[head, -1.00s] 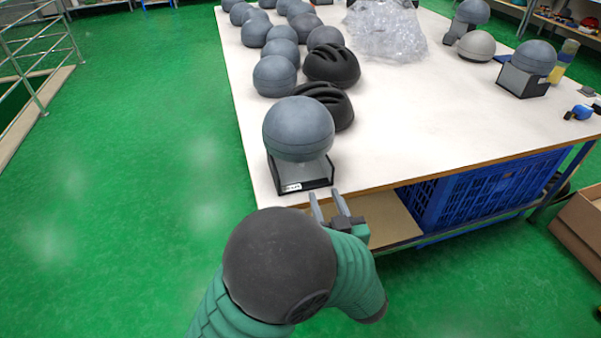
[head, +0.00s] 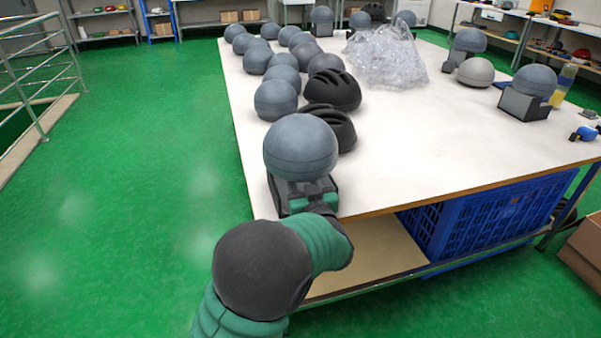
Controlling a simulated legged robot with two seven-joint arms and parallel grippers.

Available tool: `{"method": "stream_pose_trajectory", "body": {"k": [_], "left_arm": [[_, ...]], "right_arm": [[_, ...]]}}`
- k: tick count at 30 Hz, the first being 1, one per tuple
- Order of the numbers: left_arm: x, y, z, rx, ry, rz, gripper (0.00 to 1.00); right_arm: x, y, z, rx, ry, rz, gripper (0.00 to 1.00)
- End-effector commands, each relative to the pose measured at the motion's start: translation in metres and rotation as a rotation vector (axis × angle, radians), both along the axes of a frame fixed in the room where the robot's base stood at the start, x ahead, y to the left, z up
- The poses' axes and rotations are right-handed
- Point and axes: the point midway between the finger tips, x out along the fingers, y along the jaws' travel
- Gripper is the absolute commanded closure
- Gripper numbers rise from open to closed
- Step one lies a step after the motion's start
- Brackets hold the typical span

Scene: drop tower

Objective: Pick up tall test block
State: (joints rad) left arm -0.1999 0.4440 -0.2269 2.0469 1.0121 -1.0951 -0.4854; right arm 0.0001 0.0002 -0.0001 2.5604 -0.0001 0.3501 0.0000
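The near test block is a round grey dome (head: 300,146) on a squat dark base, upright at the table's near left corner. I take it for the tall test block. My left arm comes up from the bottom of the head view, left of centre. My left gripper (head: 305,190) is at the block's base, just under the dome, on its near side. The gripper's body covers most of the base. Its fingertips are hidden, so I cannot tell whether they are open or shut. My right gripper is not in view.
The white table (head: 430,150) has several grey domes and a black helmet (head: 332,90) behind the block. Clear plastic wrap (head: 385,58) lies farther back. Another dome on a dark stand (head: 527,93) is at right. The table's middle is clear. A blue crate (head: 490,215) is underneath.

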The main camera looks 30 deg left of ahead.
Motion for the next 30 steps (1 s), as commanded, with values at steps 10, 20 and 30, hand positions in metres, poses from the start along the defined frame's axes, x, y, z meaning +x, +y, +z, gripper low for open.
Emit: {"method": "stream_pose_trajectory", "body": {"k": [10,20,30], "left_arm": [[0.0016,0.0011,0.0011,0.0,0.0,-0.001,0.78],[0.0018,0.0009,0.0009,-0.001,0.001,-0.002,1.0],[0.0018,0.0011,0.0007,-0.001,0.001,-0.001,1.0]], "right_arm": [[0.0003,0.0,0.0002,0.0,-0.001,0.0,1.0],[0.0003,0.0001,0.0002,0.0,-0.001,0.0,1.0],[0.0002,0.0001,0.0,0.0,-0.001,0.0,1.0]]}}
